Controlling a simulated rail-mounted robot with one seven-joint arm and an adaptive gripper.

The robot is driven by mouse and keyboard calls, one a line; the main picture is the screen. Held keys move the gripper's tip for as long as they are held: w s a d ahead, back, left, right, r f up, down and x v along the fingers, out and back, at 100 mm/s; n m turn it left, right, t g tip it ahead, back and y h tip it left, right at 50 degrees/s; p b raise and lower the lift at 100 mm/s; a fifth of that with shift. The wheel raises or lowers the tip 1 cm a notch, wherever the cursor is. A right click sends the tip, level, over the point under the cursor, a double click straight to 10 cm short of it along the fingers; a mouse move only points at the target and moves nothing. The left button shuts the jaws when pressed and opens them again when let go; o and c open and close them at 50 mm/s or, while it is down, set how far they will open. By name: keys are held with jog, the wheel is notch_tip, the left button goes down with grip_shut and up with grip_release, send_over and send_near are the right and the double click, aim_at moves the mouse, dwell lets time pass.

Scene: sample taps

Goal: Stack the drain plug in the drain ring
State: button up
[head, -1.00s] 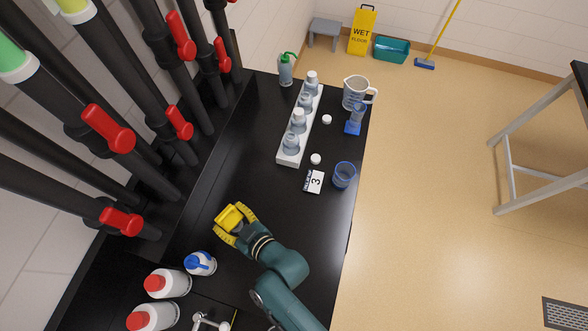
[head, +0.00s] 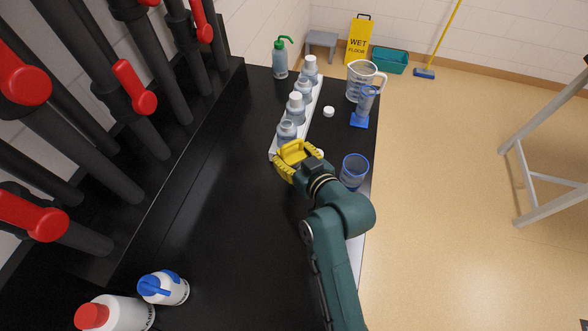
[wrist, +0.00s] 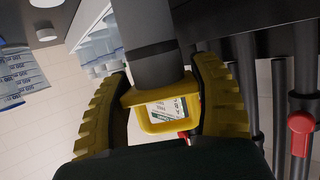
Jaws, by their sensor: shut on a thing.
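My gripper (head: 296,162) has yellow ribbed fingers and hangs at the near end of the bottle rack in the head view. In the wrist view the fingers close from both sides on a part with a dark grey cylindrical body (wrist: 153,66) and a yellow square loop (wrist: 160,92). I take this to be the drain plug. A pale printed label shows through the loop. In the head view the held part is mostly hidden by the fingers. I cannot make out the drain ring in either view.
A white rack of bottles (head: 274,155) stands just beyond my gripper. A blue-rimmed beaker (head: 354,170), a blue-based cylinder (head: 360,121), a jug (head: 362,80) and a white cap (head: 329,111) stand right of it. Dark pipes with red handles (head: 134,87) line the left. The bench's middle is clear.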

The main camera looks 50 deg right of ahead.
aim_at(292, 166)
notch_tip(292, 166, down, 5)
jog(key=shift+w+f+b, duration=0.1)
jog(key=shift+b, duration=0.35)
jog(key=shift+f, duration=0.2)
jog(key=o, duration=1.3)
